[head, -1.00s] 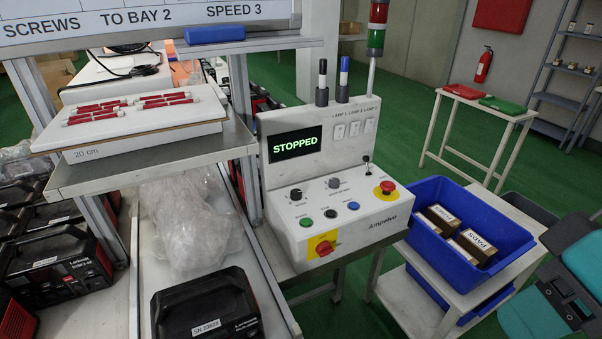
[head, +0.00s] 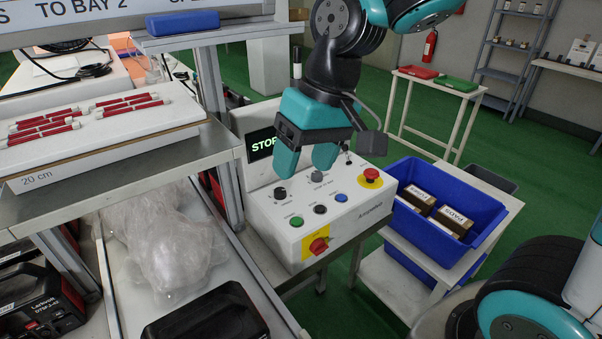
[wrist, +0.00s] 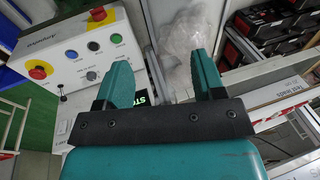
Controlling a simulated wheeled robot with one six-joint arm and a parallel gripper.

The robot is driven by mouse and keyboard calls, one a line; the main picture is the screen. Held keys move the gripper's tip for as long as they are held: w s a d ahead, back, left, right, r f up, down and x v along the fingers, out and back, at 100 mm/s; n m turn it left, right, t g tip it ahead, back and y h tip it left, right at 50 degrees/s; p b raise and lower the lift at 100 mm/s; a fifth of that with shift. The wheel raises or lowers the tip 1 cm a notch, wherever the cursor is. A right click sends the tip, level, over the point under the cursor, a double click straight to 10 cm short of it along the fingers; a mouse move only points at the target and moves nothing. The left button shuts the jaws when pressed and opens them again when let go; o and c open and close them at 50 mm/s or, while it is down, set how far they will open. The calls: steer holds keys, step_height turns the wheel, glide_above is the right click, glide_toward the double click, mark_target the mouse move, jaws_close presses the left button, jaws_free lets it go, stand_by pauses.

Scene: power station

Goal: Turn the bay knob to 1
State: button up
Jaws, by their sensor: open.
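The white control box (head: 350,222) has two dark knobs on its sloping top. The right knob (head: 317,177) has a small label that seems to read "stop at bay"; it also shows in the wrist view (wrist: 91,76). Its setting is too small to read. The left knob (head: 280,193) is clear in the head view; my finger seems to hide it in the wrist view. My gripper (head: 307,165) is open and empty over the box's back part, its teal fingers in front of the display and lamps. In the wrist view the fingers (wrist: 162,72) are well apart.
A red emergency stop (head: 371,175), green (head: 296,221), black (head: 320,209) and blue (head: 341,198) buttons and a red rotary switch (head: 319,245) crowd the box. A small lever stands behind. A shelf (head: 130,168) flanks it left, a blue crate (head: 477,207) right.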

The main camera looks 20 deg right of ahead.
steer(key=w+d+f+m+h, duration=0.1)
steer(key=w+d+f+m, duration=0.2)
steer(key=w, duration=0.4)
steer(key=w+d+f+m+h, duration=0.1)
steer(key=w+d+m, duration=0.25)
steer(key=w, duration=0.35)
steer(key=m+h+b, duration=0.1)
steer(key=m, duration=0.7)
glide_toward(317, 173)
steer(key=f+p, duration=0.1)
steer(key=f, duration=0.3)
steer(key=f+p, duration=0.2)
steer(key=f, duration=0.3)
steer(key=shift+w+a+f, duration=0.15)
steer(key=shift+w+f, duration=0.1)
steer(key=shift+c, duration=0.3)
steer(key=c, duration=0.9)
